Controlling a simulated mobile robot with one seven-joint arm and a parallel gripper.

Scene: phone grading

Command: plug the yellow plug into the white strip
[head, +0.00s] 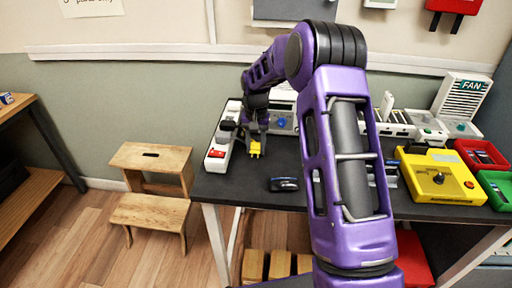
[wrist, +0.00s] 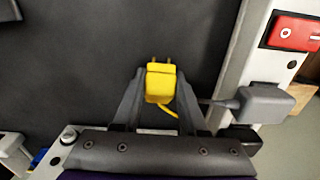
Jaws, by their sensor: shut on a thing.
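The yellow plug (wrist: 160,82) is held between the two fingers of my gripper (wrist: 158,90) in the wrist view. Its two metal prongs point away from the gripper, and a yellow cord trails back under it. In the head view the plug (head: 255,148) hangs from my gripper (head: 257,140), near the left end of the dark table. The white strip (wrist: 238,75) lies to the right of the plug in the wrist view, apart from it. In the head view the strip (head: 223,143) is at the table's left edge, with a red switch (head: 216,154) at its near end.
A grey plug (wrist: 266,103) with a cord sits on the strip, close to my gripper's right finger. A dark object (head: 284,184) lies near the table's front edge. A yellow box (head: 440,176) and red and green bins stand at right. A wooden step stool (head: 150,210) stands left of the table.

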